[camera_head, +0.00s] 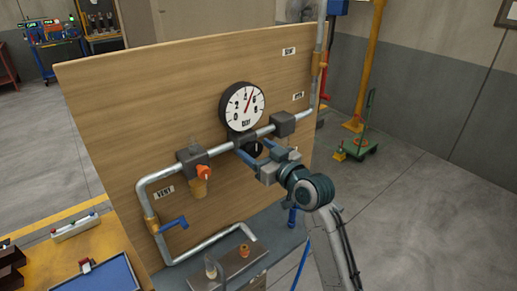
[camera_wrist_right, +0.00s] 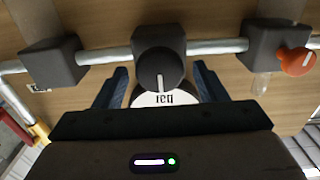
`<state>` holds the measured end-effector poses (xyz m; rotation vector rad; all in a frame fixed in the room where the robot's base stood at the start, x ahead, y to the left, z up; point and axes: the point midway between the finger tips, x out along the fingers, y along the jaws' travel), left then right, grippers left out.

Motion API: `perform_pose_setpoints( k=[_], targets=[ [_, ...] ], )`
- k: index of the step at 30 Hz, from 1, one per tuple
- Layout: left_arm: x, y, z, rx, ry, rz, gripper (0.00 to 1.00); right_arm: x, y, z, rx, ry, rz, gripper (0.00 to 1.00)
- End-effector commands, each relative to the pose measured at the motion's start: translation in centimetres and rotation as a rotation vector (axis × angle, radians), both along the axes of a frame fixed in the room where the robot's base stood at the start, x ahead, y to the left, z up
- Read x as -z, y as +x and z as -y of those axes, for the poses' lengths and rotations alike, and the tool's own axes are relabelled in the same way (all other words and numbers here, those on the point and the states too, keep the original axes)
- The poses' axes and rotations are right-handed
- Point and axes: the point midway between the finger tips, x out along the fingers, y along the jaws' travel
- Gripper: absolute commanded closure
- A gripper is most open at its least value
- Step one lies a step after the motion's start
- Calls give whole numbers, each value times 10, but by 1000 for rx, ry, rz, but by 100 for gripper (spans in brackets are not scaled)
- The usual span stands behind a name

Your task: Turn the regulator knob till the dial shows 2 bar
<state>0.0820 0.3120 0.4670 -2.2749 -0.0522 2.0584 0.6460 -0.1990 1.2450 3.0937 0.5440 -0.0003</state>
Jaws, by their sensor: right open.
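The round white dial (camera_head: 242,106) stands above the pipe on the wooden panel, its red needle pointing up and slightly right, between 4 and 6. The black regulator knob (camera_wrist_right: 159,68) sits on a dark block on the pipe below the dial; it also shows partly in the head view (camera_head: 254,148). A white line on the knob shows in the right wrist view. My right gripper (camera_head: 257,151) is open at the knob, with one blue finger on each side of it. In the right wrist view, gaps show between both fingers and the knob. My left gripper is out of view.
An orange knob (camera_head: 204,171) and a blue-handled valve (camera_head: 174,224) are on the pipework to the left. Another dark block (camera_head: 283,124) sits on the pipe at right. A metal box (camera_head: 238,265) stands below the panel.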

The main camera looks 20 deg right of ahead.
Motion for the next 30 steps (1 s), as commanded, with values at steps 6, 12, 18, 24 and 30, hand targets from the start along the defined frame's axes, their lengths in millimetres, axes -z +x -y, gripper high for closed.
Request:
perform_pose_setpoints(
  k=[6,12,18,24,30],
  targets=[
    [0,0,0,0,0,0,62,0,0,0,0,0,0,45],
    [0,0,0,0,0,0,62,0,0,0,0,0,0,78],
    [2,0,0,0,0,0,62,1,0,0,0,-12,4,78],
    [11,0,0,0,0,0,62,3,-1,0,-1,-78,28,78],
    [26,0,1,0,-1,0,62,4,-1,-1,0,-212,78,78]
  ],
)
